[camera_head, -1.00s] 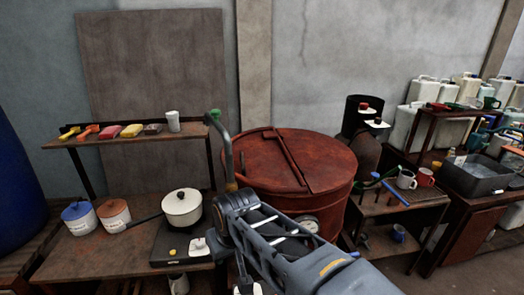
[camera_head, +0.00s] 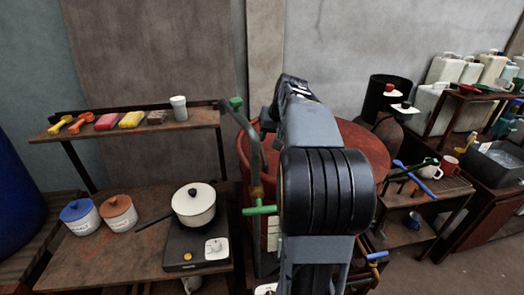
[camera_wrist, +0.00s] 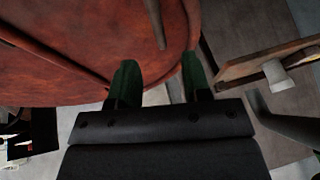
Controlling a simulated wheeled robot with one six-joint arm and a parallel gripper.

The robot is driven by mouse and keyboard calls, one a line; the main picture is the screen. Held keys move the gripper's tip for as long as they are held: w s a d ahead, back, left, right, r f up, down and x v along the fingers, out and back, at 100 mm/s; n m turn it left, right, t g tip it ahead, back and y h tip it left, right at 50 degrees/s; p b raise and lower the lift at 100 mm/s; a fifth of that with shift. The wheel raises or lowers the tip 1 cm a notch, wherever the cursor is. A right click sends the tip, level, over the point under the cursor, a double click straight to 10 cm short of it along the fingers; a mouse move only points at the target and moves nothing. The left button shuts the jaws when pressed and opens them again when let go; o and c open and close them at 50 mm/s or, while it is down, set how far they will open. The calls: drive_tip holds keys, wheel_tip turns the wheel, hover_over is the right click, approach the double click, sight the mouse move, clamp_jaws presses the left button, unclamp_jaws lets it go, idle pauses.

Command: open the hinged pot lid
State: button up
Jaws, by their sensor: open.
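A white pot (camera_head: 194,210) with a pale lid (camera_head: 194,194) and dark knob sits on the hotplate (camera_head: 185,250), its long handle pointing left. The lid lies shut on the pot. A large rusty-red vat (camera_head: 372,150) with a flat round lid stands right of it, mostly hidden by my arm in the head view. In the wrist view the vat's red top (camera_wrist: 70,40) fills the upper left, with a bar across it. My gripper (camera_wrist: 160,82) is open and empty, its dark green fingers over the vat's rim. In the head view my arm hides the gripper.
A rusty bench (camera_head: 95,245) with two lidded canisters (camera_head: 118,212) and an upper shelf (camera_head: 140,131) of small items stand left. A bent pipe with green handles (camera_head: 260,210) rises between bench and vat. A cluttered side table (camera_head: 430,192) stands right.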

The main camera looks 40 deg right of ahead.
sight(264, 153)
drive_tip(key=x, duration=0.9)
drive_tip(key=shift+d+f+p, duration=0.2)
drive_tip(key=shift+d+p, duration=0.05)
drive_tip(key=shift+p, duration=0.05)
clamp_jaws()
